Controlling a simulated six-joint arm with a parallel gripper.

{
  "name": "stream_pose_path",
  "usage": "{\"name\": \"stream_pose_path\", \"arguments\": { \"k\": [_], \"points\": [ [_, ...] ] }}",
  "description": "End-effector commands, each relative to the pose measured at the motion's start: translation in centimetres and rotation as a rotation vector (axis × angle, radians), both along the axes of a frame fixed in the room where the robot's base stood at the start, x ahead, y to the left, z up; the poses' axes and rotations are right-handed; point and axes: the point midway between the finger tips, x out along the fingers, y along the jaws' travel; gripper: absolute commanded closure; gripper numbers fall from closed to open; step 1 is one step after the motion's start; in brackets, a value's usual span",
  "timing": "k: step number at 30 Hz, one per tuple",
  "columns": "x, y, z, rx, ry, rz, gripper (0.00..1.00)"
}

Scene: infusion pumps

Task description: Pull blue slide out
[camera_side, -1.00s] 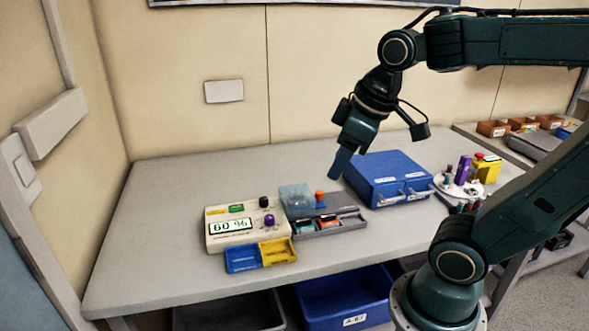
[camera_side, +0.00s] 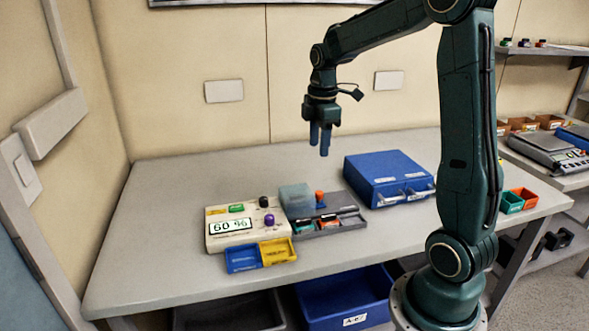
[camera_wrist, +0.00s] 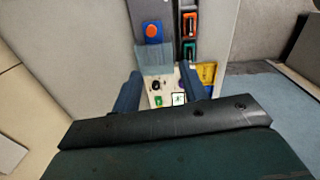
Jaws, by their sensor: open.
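A small blue slide (camera_side: 321,206) with an orange round knob (camera_side: 319,195) sits on the grey unit (camera_side: 330,232), beside a translucent blue-grey cover (camera_side: 295,197). In the wrist view the blue slide (camera_wrist: 153,40) and knob (camera_wrist: 152,30) lie beyond the cover (camera_wrist: 154,60). My gripper (camera_side: 319,153) is open and empty, pointing down, well above the table and the grey unit. Its two fingers (camera_wrist: 159,92) stand apart in the wrist view. Nothing is between them up close.
A cream pump (camera_side: 232,236) reading 60 % stands left of the grey unit, with a blue tray (camera_side: 243,259) and a yellow tray (camera_side: 278,252) in front. A blue box (camera_side: 385,175) with handles stands to the right. The table's back left is clear.

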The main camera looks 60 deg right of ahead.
Motion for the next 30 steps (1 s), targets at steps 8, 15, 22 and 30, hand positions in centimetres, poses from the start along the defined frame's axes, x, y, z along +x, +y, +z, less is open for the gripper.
{"name": "stream_pose_path", "arguments": {
  "k": [8,15,22,30],
  "points": [
    [0.6,-2.9,-2.0,0.022,0.041,0.091,0.57],
    [0.6,-3.0,-2.2,0.022,0.042,0.098,0.57],
    [0.6,-3.0,-3.2,0.022,0.044,0.097,0.57],
    [0.6,-3.0,-6.4,0.024,0.046,0.096,0.57]
  ]
}}
